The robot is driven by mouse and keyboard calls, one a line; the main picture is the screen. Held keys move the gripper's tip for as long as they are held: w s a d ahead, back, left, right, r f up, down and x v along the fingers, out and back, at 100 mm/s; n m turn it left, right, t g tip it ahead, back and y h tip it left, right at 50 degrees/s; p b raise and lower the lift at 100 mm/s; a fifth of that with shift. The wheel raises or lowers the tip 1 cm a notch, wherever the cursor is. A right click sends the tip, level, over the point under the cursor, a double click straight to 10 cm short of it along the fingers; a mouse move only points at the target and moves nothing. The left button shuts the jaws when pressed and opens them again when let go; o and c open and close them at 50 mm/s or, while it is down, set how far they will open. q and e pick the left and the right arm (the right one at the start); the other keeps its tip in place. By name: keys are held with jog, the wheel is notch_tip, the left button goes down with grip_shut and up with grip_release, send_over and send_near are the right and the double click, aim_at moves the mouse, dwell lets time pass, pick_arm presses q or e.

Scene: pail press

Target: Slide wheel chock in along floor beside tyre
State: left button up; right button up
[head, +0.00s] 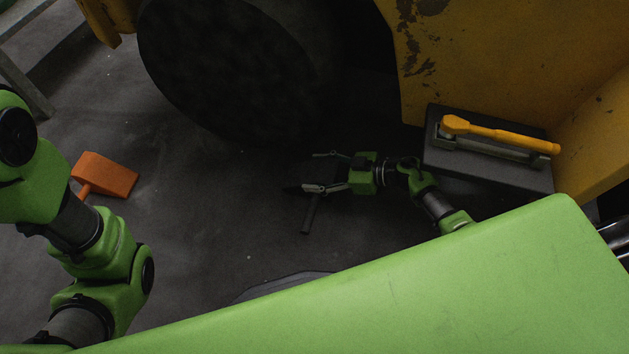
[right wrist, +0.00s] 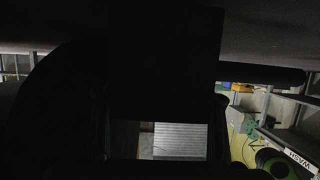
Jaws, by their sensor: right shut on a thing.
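The big dark tyre (head: 235,70) stands at the top of the head view. My right gripper (head: 315,171) is low over the floor, to the lower right of the tyre. It is shut on a dark wheel chock, whose dark bar-like handle (head: 310,214) sticks out toward the bottom of the picture. The chock's body is almost lost in shadow. In the right wrist view a dark block (right wrist: 165,60) fills the middle, probably the held chock. Whether it touches the tyre cannot be told. My left arm shows at the left, its gripper out of frame.
An orange chock-like block (head: 108,174) with a handle lies on the floor at left, apart from the tyre. A yellow machine body (head: 480,60) rises at right. A dark step (head: 470,172) there bears a yellow-handled tool (head: 500,134). Grey floor (head: 210,215) is clear between.

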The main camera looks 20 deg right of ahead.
jog(key=shift+w+d+b, duration=0.55)
jog(key=shift+w+d, duration=0.05)
jog(key=shift+w, duration=0.3)
jog(key=shift+w+d+b, duration=0.55)
jog(key=shift+w+b, duration=0.05)
jog(key=shift+w, duration=0.25)
jog(key=shift+w+d+b, duration=0.55)
jog(key=shift+w+d, duration=0.05)
jog(key=shift+w, duration=0.3)
jog(key=w+d+b, duration=0.2)
jog(key=w+b, duration=0.1)
jog(key=shift+w+d+f, duration=0.1)
jog(key=shift+w+d, duration=0.05)
jog(key=shift+w, duration=0.1)
jog(key=shift+w+d+b, duration=0.3)
jog(key=shift+w+b, duration=0.1)
jog(key=shift+b, duration=0.05)
jog(key=shift+f+b, duration=0.3)
jog(key=o, duration=1.9)
jog(key=shift+s+f, duration=0.15)
jog(key=shift+f, duration=0.1)
jog(key=s+d, duration=0.2)
jog(key=d, duration=0.2)
jog(key=s+d+r, duration=0.1)
jog(key=s+d, duration=0.2)
jog(key=d, duration=0.1)
jog(key=s+d, duration=0.3)
jog(key=d, duration=0.1)
jog(key=shift+d+r, duration=0.15)
jog(key=shift+r, duration=0.1)
